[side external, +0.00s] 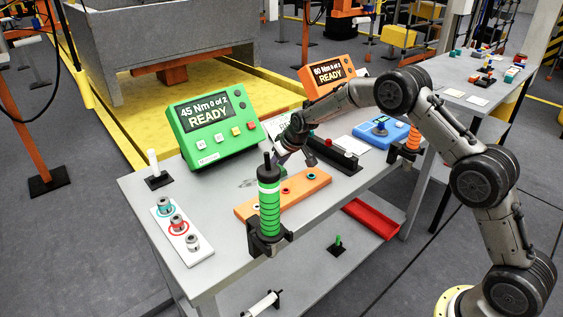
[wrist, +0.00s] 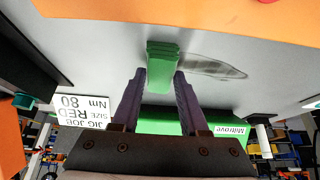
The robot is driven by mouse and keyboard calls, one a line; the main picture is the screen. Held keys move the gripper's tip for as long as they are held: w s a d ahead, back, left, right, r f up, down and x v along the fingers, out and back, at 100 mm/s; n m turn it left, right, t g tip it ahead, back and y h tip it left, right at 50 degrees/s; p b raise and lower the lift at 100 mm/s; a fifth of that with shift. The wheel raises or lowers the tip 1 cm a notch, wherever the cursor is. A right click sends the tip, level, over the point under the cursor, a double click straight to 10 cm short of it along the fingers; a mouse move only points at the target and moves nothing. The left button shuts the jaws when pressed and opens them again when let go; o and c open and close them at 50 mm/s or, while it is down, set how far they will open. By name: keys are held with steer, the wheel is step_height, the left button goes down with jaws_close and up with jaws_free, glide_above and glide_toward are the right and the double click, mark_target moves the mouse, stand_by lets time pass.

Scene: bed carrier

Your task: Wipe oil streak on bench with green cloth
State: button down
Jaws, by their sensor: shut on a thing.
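A folded green cloth (wrist: 162,66) is pinched between the two dark purple fingertips of my gripper (wrist: 161,82) in the wrist view. It is close to the bench top (wrist: 100,50); whether it touches is hard to tell. The grey oil streak (wrist: 215,67) lies right beside the cloth in that view, starting at its edge and running to the right. In the side external view the streak (side external: 248,184) is a faint smear on the bench in front of the green controller. My gripper (side external: 291,156) is low over the bench there, and the cloth cannot be made out.
A green controller (side external: 213,127) stands behind the streak, and an orange one (side external: 334,75) farther right. A green-handled tool (side external: 269,205) stands upright in a holder at the front edge. An orange plate with holes (side external: 300,189) lies near. A white strip (side external: 178,229) holds several metal parts.

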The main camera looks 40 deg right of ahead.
mark_target(237, 189)
steer(key=shift+a+f, duration=0.1)
steer(key=shift+a, duration=6.85)
step_height(237, 189, up, 8)
